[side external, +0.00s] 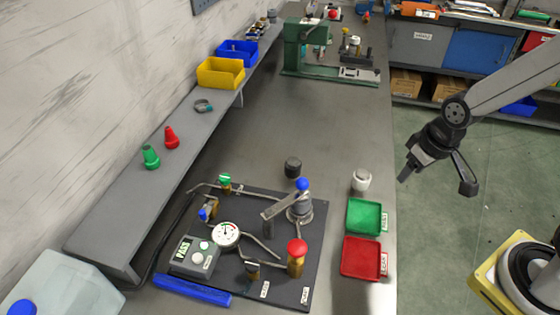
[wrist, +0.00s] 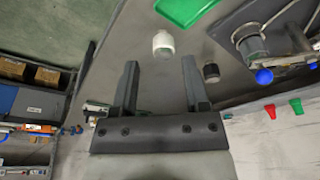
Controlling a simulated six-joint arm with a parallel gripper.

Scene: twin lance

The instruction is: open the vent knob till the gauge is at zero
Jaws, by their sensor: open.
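A round white gauge (side external: 226,234) stands on the dark fixture plate (side external: 285,290); its needle is too small to read surely. Several knobs sit on the plate's pipework: a red knob (side external: 297,247), a blue-topped knob (side external: 303,184), a green one (side external: 225,178), a small blue one (side external: 203,214) and a dark one (side external: 252,268). I cannot tell which is the vent knob, as the labels are unreadable. My gripper (side external: 436,178) is open and empty, in the air right of the bench edge, apart from the fixture. Its two fingers are spread in the wrist view (wrist: 160,62).
A grey box marked PASS (side external: 192,255), a blue bar (side external: 190,290), a green tray (side external: 364,216), a red tray (side external: 361,258), a white-topped cylinder (side external: 361,179) and a black cylinder (side external: 293,167) surround the fixture. A grey shelf (side external: 120,220) runs along the wall. The mid-bench is clear.

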